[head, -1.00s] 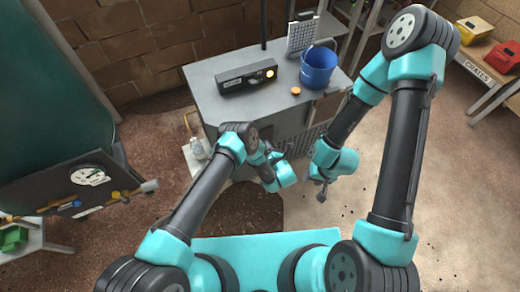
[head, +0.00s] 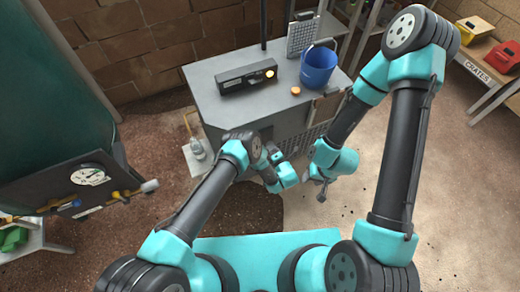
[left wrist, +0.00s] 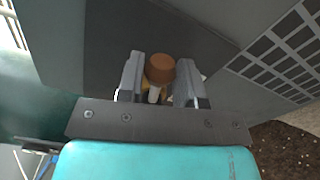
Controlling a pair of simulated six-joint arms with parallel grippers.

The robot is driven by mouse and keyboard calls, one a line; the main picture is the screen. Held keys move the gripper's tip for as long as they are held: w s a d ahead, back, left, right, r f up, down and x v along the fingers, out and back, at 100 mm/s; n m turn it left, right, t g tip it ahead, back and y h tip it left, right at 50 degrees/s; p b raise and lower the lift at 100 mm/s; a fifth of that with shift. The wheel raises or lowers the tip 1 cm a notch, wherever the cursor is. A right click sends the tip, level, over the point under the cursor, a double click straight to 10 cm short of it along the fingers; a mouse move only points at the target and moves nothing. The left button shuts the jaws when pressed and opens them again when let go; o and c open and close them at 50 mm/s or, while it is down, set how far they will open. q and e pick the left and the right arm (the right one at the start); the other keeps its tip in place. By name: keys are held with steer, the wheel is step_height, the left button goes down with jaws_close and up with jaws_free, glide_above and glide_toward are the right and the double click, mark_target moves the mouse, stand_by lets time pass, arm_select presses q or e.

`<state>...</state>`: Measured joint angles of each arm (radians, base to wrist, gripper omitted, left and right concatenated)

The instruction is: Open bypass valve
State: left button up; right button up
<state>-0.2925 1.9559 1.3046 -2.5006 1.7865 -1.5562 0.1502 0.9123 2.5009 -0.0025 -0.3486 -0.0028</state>
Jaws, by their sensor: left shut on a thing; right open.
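In the left wrist view my left gripper (left wrist: 160,72) has its two fingers on either side of an orange-brown round knob (left wrist: 160,67). A white stem and a bit of yellow show below the knob, between the fingers. In the head view that hand is low at the front of the grey cabinet (head: 228,107), and its fingertips are hard to make out. I cannot tell which part of the cabinet the knob belongs to. My right gripper (head: 322,190) is open and empty, hanging to the right of the left hand.
On the cabinet top are a blue bucket (head: 318,68), a black box with a lit lamp (head: 247,78) and a small orange disc (head: 295,91). A bottle (head: 197,148) stands left of the cabinet. A gauge panel (head: 88,183) is at the left. Crates (head: 475,27) are at the upper right.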

arm_select(q)
steer(key=shift+f+m, duration=0.15)
steer(key=shift+m, duration=0.15)
steer(key=shift+d+f+m, duration=0.1)
steer(key=shift+f+m, duration=0.6)
steer(key=shift+m, duration=0.5)
steer(key=o, duration=0.7)
steer(key=shift+o, duration=0.2)
steer(key=shift+v, duration=2)
